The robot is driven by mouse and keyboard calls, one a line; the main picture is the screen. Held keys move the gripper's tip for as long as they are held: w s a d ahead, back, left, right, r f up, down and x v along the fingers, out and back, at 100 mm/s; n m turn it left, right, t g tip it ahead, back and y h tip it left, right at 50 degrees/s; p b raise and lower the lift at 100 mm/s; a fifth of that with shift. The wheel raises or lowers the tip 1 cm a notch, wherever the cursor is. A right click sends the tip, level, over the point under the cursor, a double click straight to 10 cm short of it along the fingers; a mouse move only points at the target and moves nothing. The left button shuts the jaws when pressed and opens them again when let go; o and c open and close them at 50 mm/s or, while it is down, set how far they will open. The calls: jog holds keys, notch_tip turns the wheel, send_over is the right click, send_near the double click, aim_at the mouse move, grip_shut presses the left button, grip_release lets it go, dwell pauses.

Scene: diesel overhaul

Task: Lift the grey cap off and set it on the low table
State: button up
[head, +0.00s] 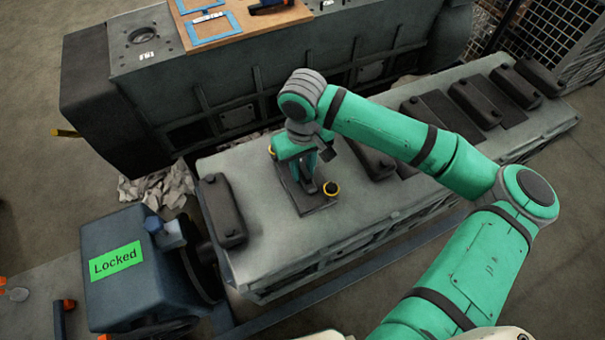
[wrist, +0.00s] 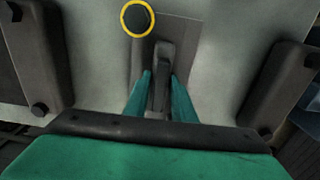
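The grey cap (head: 307,197) is a dark cover with a raised handle. It sits on the long pale engine top, under my gripper. Narrow gaps seem to show between fingers and handle. I cannot tell which surface is the low table.
Similar dark covers (head: 223,210) stand along the engine top (head: 285,235), on both sides of the cap. A blue machine with a green "Locked" sign (head: 117,262) stands at the lower left. Behind is a grey block bearing a wooden board (head: 232,18). A wire cage (head: 560,35) is far right.

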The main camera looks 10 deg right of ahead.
grip_shut()
jog(key=shift+w, duration=0.1)
jog(key=shift+w+r, duration=0.1)
jog(key=shift+r, duration=0.4)
jog(key=s+a+r, duration=0.7)
jog(key=s+r, duration=0.5)
jog(key=r, duration=0.2)
jog(key=shift+a+r, duration=0.15)
jog(key=shift+a, duration=0.05)
jog(key=shift+a+r, duration=0.15)
jog(key=shift+r, duration=1.25)
